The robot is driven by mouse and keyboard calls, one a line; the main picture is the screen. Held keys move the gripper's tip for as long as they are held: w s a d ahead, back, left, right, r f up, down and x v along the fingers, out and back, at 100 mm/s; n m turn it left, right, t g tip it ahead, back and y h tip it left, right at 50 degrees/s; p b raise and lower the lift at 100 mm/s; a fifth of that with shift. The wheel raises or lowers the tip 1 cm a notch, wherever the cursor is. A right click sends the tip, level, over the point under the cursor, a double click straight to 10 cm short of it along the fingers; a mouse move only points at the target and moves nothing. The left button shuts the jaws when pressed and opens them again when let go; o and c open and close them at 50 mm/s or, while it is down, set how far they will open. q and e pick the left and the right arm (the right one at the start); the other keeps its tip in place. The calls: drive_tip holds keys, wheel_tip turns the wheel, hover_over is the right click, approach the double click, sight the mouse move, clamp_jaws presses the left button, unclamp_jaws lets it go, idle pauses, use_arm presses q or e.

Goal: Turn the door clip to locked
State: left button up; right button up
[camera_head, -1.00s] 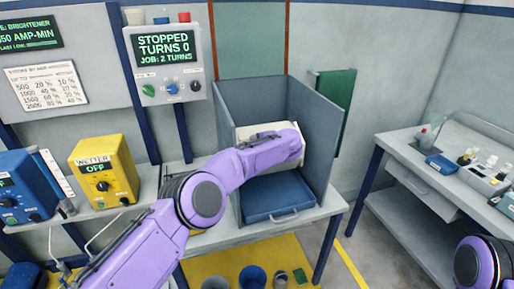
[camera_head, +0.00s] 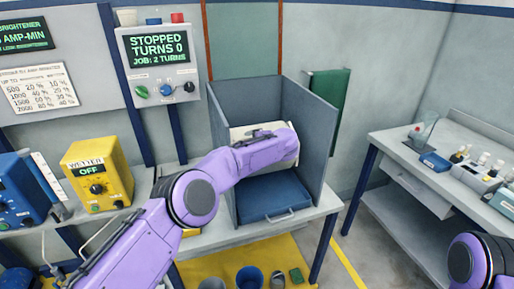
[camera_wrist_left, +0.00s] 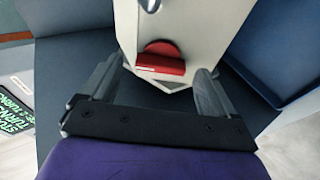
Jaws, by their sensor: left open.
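The door clip (camera_wrist_left: 162,58) is a red tab on the pale face of a cream box (camera_wrist_left: 205,25). Its broad edge lies crosswise in the left wrist view. My left gripper (camera_wrist_left: 162,78) is open, with one finger on each side of the clip and gaps between. I cannot tell whether the fingers touch the box. In the head view the cream box (camera_head: 242,131) stands inside a grey three-sided enclosure (camera_head: 305,120). My left arm covers much of the box there, and the clip is hidden. My right gripper is out of view.
A blue tray (camera_head: 270,198) with a handle lies at the enclosure's front. A control box (camera_head: 160,62) reads "STOPPED TURNS 0, JOB: 2 TURNS". A yellow wetter box (camera_head: 97,175) reads OFF. A side bench (camera_head: 400,150) holds bottles. Several buckets stand on the floor.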

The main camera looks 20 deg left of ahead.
use_arm(q)
drive_tip(key=b+v, duration=0.3)
drive_tip(key=v, duration=0.7)
